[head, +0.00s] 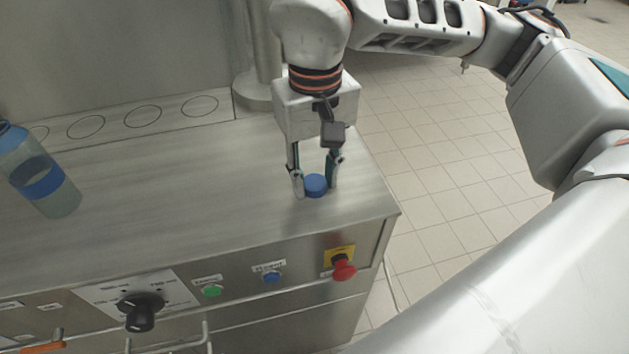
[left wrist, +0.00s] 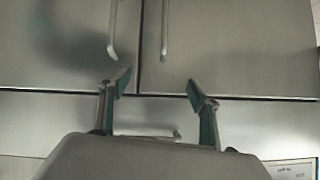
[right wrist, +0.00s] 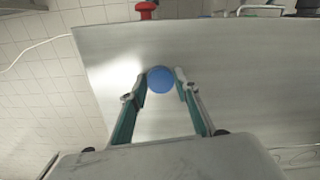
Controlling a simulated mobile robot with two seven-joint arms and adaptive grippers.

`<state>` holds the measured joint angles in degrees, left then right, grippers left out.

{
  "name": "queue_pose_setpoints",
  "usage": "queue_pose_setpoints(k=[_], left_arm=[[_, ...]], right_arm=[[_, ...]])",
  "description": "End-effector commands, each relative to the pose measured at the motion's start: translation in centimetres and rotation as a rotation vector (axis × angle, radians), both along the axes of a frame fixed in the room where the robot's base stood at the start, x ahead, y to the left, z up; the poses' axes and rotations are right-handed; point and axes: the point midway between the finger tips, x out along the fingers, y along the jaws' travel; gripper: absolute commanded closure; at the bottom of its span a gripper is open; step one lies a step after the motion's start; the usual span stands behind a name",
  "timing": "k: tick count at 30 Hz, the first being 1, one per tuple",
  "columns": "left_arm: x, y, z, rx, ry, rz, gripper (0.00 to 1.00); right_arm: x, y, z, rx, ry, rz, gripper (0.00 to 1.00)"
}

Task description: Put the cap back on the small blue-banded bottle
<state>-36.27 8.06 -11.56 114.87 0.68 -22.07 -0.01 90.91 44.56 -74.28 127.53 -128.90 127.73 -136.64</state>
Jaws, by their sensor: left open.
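A small blue cap (head: 316,186) is at the right end of the steel counter. My right gripper (head: 315,187) points down with one finger on each side of it. In the right wrist view the cap (right wrist: 160,79) sits between the fingertips, which meet its edges, so the gripper looks shut on it. Whether it rests on the counter or is slightly raised is hard to tell. A clear bottle with a blue band (head: 40,178) and a blue top stands at the far left, partly cut off. My left gripper (left wrist: 160,85) is open and empty, facing steel cabinet doors with handles.
The steel counter (head: 190,190) is bare between bottle and cap. Its front panel has a black knob (head: 141,310), green and blue buttons and a red emergency stop (head: 344,270). A steel column (head: 262,80) stands behind. Tiled floor lies beyond the right edge.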

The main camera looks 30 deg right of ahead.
Motion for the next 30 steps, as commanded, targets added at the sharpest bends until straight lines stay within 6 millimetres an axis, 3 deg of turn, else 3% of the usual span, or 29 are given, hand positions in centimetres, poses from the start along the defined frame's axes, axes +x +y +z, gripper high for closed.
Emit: queue_pose_setpoints(k=[11, 17, 23, 30], left_arm=[[0.0, 0.0, 0.0, -0.001, 0.001, 0.000, 0.37], [0.0, -0.1, 0.1, -0.001, 0.001, 0.000, 0.37], [0.0, -0.2, 0.5, -0.005, 0.001, 0.000, 0.37], [-0.3, -0.3, 1.0, -0.014, 0.008, 0.001, 0.37]], right_arm=[[0.0, 0.0, 0.0, 0.000, 0.000, 0.000, 0.77], [0.1, 0.0, 1.0, 0.000, -0.004, 0.000, 0.77], [0.1, 0.0, 4.6, -0.001, -0.008, -0.001, 0.77], [0.1, 0.0, 11.7, -0.001, -0.010, -0.003, 0.77]])
